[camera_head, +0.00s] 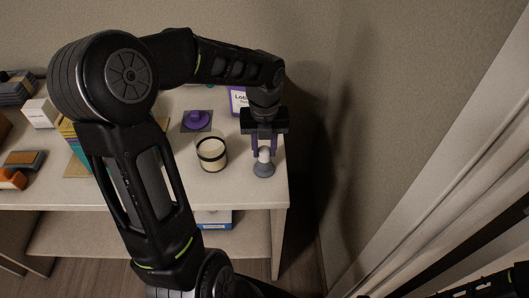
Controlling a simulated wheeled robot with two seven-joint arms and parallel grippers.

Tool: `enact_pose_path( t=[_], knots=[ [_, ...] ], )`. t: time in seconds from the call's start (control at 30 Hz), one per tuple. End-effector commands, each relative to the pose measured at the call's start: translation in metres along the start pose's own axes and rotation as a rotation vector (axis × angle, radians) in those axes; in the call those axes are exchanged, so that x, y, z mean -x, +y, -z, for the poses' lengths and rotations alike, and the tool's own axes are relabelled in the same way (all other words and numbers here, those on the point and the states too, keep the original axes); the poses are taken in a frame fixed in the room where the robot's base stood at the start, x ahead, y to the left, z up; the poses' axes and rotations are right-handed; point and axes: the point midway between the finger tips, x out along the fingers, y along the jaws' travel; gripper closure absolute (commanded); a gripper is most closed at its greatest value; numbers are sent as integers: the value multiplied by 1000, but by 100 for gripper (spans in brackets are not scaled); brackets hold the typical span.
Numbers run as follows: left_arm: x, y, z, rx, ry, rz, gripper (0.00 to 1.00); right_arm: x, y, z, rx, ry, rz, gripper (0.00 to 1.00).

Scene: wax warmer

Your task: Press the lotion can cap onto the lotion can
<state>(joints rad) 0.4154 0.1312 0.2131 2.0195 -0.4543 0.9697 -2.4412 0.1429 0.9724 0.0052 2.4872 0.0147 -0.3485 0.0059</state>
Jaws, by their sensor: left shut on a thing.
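My left gripper (264,152) points down near the right end of the table, its fingers shut on a small white stem with a grey rounded base (264,170). I cannot tell whether this base touches the table. A white and purple container (238,99) with lettering that seems to begin "Lo" stands behind the gripper, partly hidden by my left arm. A purple round piece with a raised knob (198,119), possibly the cap, lies on a dark square pad to the left. My right gripper is out of view.
Several boxes and an orange block (12,180) are at the left. A blue-edged item (214,219) lies on the lower shelf.

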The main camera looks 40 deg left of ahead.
Motion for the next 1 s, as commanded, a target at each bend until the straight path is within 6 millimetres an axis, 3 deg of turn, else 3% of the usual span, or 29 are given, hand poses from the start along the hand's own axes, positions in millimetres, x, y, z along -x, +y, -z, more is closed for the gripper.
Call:
enact_pose_path(
  t=[1.0],
  knots=[
    [8, 0, 0, 0, 0, 0, 100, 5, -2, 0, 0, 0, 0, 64]
  ],
)
